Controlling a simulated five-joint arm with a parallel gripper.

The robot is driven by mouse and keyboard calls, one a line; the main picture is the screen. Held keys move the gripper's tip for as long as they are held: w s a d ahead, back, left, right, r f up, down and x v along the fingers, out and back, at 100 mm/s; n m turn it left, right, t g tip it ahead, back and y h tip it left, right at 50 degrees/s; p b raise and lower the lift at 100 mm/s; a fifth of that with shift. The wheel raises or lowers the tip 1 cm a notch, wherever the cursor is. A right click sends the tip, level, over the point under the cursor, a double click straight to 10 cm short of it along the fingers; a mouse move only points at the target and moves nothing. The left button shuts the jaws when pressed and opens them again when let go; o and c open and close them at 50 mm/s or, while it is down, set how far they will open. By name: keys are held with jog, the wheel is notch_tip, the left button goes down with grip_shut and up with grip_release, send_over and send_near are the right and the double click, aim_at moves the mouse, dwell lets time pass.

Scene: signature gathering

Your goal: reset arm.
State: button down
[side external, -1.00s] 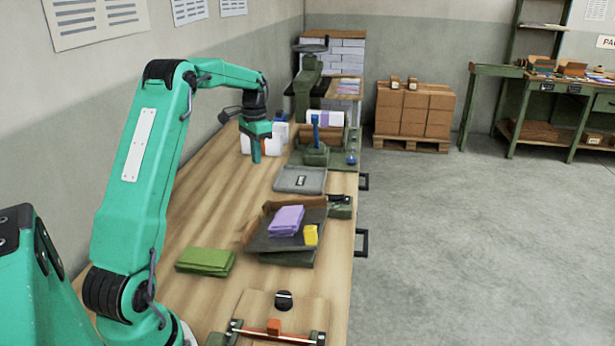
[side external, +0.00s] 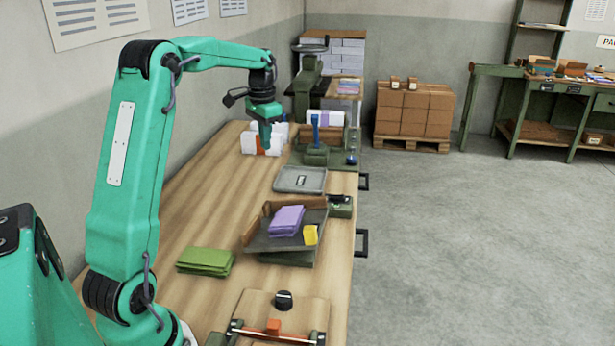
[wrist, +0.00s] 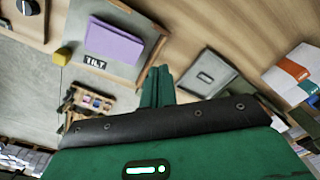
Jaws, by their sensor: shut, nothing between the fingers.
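My gripper (side external: 266,137) is shut and empty, pointing down in the air above the wooden bench (side external: 215,205). In the side view it overlaps the white blocks with an orange band (side external: 250,143) at the back of the bench; whether it is directly above them I cannot tell. Its closed green fingers also show in the wrist view (wrist: 157,87). A grey flat tray (side external: 300,180) lies nearer the camera than the gripper.
A tilted tray (side external: 262,242) holds purple folded sheets (side external: 286,220) and a yellow block (side external: 311,235). Green folded sheets (side external: 205,261) lie to its left. A green press-like stand (side external: 316,153) is at the back right. The bench's middle left is clear.

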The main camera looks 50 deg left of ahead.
jog(key=s+d+r+t, duration=0.1)
jog(key=s+d+r, duration=0.25)
jog(key=d, duration=0.55)
jog(key=s+d+r+t, duration=0.2)
jog(key=s+d, duration=0.2)
jog(key=d, duration=0.5)
jog(key=s+d+f+t, duration=0.2)
jog(key=s+d+f, duration=0.2)
jog(key=s+d, duration=0.6)
jog(key=shift+s, duration=1.1)
